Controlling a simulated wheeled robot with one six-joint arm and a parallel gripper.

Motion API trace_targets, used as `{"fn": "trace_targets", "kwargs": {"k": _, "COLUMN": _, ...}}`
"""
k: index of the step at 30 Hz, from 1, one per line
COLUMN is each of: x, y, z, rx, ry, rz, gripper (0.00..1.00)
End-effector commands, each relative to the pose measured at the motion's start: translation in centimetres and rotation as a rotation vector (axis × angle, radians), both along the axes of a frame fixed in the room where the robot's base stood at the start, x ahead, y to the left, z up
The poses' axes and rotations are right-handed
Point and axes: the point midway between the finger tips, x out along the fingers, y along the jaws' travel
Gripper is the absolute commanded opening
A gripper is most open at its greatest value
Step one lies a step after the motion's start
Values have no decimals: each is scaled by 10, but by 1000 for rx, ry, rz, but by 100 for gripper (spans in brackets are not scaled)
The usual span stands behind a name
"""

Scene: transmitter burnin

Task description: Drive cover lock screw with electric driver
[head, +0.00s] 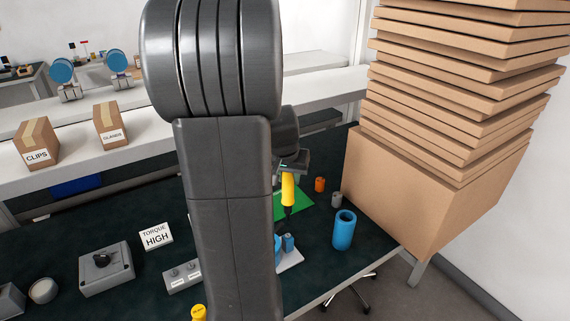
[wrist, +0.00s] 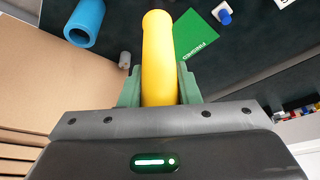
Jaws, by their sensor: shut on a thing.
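My gripper (head: 289,171) is shut on the yellow electric driver (head: 288,190), which hangs with its dark bit end downward over the bench. In the wrist view the driver's yellow body (wrist: 158,55) stands between my green fingers (wrist: 158,88). Below and in front of it in the head view is a blue part (head: 289,243) on a white plate (head: 291,259), partly hidden by my arm. I cannot make out the cover screw. The driver's tip appears apart from the blue part.
A green mat (wrist: 190,42) marked FINISHED lies beyond. A blue cup (head: 343,231), a grey cylinder (head: 336,199) and an orange cylinder (head: 320,185) stand at right, near tall stacked cartons (head: 400,195). A knob box (head: 106,268) and a TORQUE HIGH sign (head: 155,236) are left.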

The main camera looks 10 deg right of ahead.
Motion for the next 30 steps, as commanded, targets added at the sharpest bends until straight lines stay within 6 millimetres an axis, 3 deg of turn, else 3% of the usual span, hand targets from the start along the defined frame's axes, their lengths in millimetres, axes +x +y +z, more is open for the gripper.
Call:
{"fn": "trace_targets", "kwargs": {"k": 13, "x": 0, "y": 0, "z": -1, "rx": 0, "ry": -1, "rz": -1, "gripper": 4}}
{"fn": "trace_targets", "kwargs": {"k": 30, "x": 0, "y": 0, "z": -46, "rx": 0, "ry": 0, "rz": 0, "gripper": 4}}
